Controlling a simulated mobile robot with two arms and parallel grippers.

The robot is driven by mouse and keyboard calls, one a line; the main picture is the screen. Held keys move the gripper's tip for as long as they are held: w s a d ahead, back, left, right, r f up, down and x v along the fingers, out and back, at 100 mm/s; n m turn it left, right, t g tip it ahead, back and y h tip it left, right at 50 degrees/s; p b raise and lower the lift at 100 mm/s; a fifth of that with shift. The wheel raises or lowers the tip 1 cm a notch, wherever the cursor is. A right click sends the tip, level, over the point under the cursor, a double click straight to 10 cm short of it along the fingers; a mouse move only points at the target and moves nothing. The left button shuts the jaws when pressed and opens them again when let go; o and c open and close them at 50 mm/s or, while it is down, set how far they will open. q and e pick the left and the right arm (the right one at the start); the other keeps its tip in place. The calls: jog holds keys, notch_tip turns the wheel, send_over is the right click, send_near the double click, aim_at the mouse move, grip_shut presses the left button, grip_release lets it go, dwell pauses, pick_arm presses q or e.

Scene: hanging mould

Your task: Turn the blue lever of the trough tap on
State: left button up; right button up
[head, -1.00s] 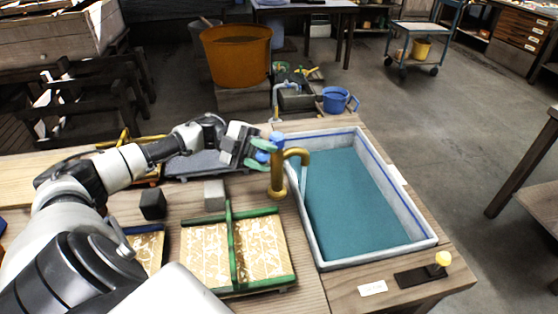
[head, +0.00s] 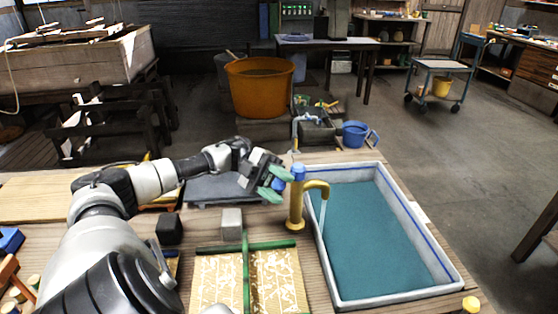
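The brass trough tap (head: 296,206) stands at the left edge of the white trough (head: 452,285), its spout bent over the rim. Its blue lever (head: 298,172) is on top of the post. A thin pale stream (head: 322,214) shows below the spout. My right gripper is not in view.
The trough holds teal water. A green-edged mould (head: 275,280), a grey block (head: 231,224) and a black block (head: 169,229) lie on the bench left of the tap. A blue mug (head: 355,134) and an orange tub (head: 258,90) stand behind.

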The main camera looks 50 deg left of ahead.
pick_arm(q)
jog(key=shift+o, duration=1.1)
jog(key=shift+a, duration=0.15)
jog(key=a+b, duration=0.3)
jog(key=a, duration=0.7)
jog(key=shift+w+a, duration=0.3)
jog(key=shift+w, duration=0.05)
